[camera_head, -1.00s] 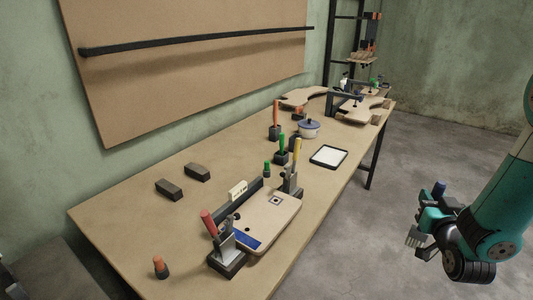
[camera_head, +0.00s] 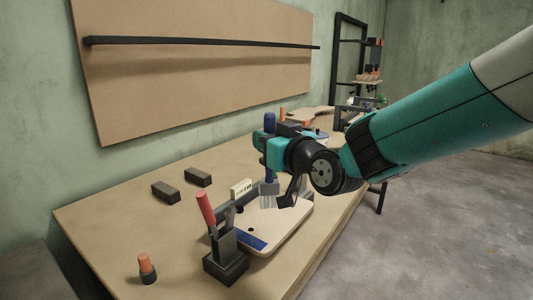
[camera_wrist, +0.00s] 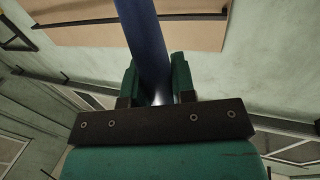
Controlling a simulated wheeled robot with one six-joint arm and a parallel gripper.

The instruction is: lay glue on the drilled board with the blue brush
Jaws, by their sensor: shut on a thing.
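The blue brush (camera_head: 269,174) stands upright in my gripper (camera_head: 272,150), with its handle up and its pale bristles down. The bristles are over the far part of the drilled board (camera_head: 285,229); I cannot tell whether they touch it. The board is light wood with a blue strip at its near end and lies on the workbench. My arm hides its far right part. In the wrist view my gripper (camera_wrist: 158,82) is shut on the blue handle (camera_wrist: 147,40).
A red-handled clamp (camera_head: 224,240) stands at the board's near left corner. An orange-topped peg (camera_head: 147,268) and two dark blocks (camera_head: 165,192) are on the workbench (camera_head: 110,225). A white label block (camera_head: 241,188) stands behind the board. My arm hides much of the bench's far side.

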